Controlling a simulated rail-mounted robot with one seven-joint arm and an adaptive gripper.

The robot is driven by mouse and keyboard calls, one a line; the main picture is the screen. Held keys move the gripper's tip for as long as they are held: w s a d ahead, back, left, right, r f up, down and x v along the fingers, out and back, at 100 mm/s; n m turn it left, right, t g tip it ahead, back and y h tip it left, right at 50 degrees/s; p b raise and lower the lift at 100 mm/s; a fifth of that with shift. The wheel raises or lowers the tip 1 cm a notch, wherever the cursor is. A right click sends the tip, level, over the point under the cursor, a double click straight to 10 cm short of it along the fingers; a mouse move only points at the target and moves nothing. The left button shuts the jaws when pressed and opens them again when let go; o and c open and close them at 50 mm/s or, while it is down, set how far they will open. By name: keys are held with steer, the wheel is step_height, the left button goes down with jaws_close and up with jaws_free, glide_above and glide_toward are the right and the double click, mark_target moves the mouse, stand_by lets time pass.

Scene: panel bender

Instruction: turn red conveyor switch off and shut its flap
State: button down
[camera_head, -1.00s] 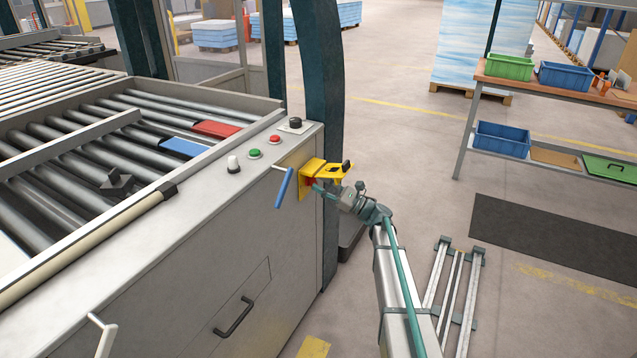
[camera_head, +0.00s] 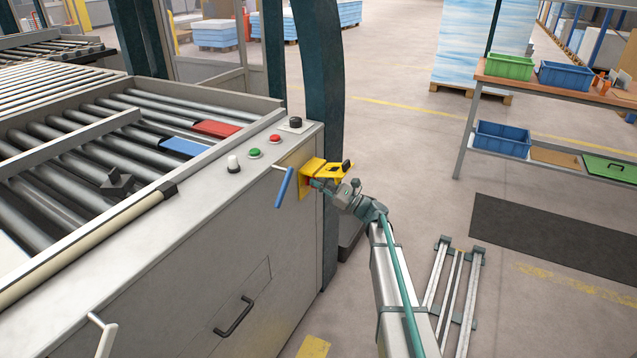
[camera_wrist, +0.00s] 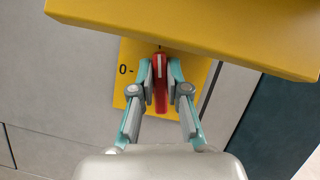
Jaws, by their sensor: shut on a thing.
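The red switch (camera_wrist: 161,92) sits on a yellow plate (camera_wrist: 129,92) on the machine's side panel. In the wrist view its red handle stands upright in the picture, and a "0" mark is to its left. My gripper (camera_wrist: 160,70) is shut on the red handle, one finger on each side. The yellow flap (camera_wrist: 190,32) is raised and sticks out above my gripper. In the head view the flap (camera_head: 325,169) juts from the panel's right end over my gripper (camera_head: 316,185), and the switch is mostly hidden there.
A blue-handled lever (camera_head: 284,188) sticks out just left of the plate. Green (camera_head: 255,153) and red (camera_head: 274,138) buttons and a black knob (camera_head: 295,122) sit on the top edge above. A dark teal post (camera_head: 322,80) stands behind.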

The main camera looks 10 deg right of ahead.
steer(key=shift+n, duration=0.3)
steer(key=n+g+b, duration=0.2)
steer(key=n, duration=0.2)
steer(key=n+g+b, duration=0.2)
steer(key=n, duration=0.3)
steer(key=n+g+b, duration=0.2)
steer(key=n, duration=0.3)
steer(key=shift+s+a+f+h+b, duration=0.1)
steer(key=shift+s+f+h+b, duration=0.1)
steer(key=shift+f+h+b, duration=0.15)
steer(key=shift+n+g+h+b, duration=0.45)
steer(key=shift+n+b, duration=0.1)
steer(key=shift+n, duration=1.15)
steer(key=c, duration=1.2)
jaws_free()
steer(key=shift+o, duration=0.2)
